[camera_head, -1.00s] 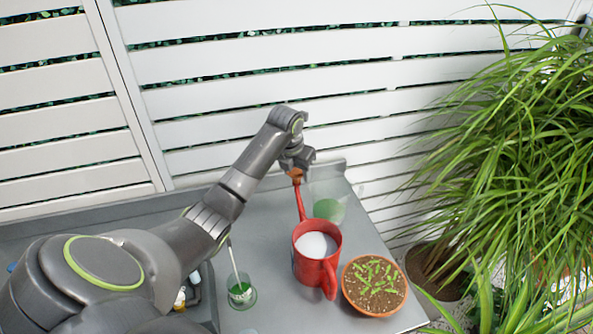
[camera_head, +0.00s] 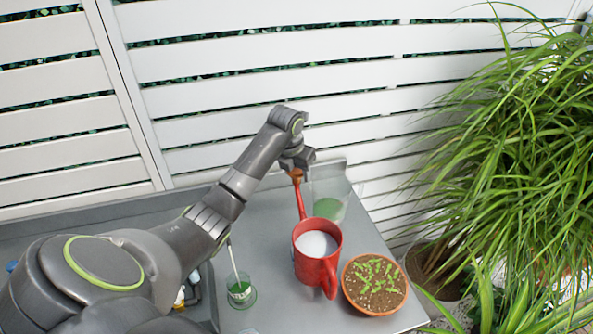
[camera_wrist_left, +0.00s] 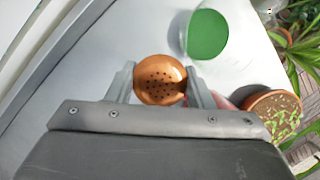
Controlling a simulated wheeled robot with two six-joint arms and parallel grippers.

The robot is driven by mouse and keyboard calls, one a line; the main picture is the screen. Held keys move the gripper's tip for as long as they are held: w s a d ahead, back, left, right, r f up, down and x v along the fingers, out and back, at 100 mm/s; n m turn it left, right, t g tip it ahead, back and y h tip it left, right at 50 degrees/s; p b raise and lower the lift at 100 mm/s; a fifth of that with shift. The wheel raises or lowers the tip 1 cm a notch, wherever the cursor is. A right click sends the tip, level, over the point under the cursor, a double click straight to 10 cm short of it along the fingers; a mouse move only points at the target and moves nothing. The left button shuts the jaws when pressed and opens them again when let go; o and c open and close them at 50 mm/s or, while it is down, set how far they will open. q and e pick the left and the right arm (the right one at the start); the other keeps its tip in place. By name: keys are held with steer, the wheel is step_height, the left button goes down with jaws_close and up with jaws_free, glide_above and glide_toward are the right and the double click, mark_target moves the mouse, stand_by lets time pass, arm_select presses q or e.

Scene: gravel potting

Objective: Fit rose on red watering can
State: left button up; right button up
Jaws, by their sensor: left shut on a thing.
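The red watering can (camera_head: 317,262) stands upright on the grey bench, filled with something white. Its spout (camera_head: 301,204) points toward the back fence. The copper-coloured rose (camera_head: 296,174) is at the spout's tip; in the left wrist view the rose (camera_wrist_left: 160,82) shows its perforated face between the fingers. My left gripper (camera_head: 297,163) is shut on the rose; both its fingers (camera_wrist_left: 160,85) touch its sides in the wrist view. The joint between rose and spout is too small to tell whether it is seated. My right gripper is not in view.
A clear jug with green contents (camera_head: 328,207) stands close behind the can's spout. A terracotta pot of seedlings (camera_head: 374,284) is right of the can. A small green glass (camera_head: 241,293) with a stick is at left. A large grassy plant (camera_head: 500,150) fills the right.

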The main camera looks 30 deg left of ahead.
arm_select(q)
steer(key=o, duration=1)
steer(key=shift+o, duration=0.6)
steer(key=o, duration=0.4)
steer(key=shift+r, duration=0.15)
steer(key=shift+r+p, duration=3.95)
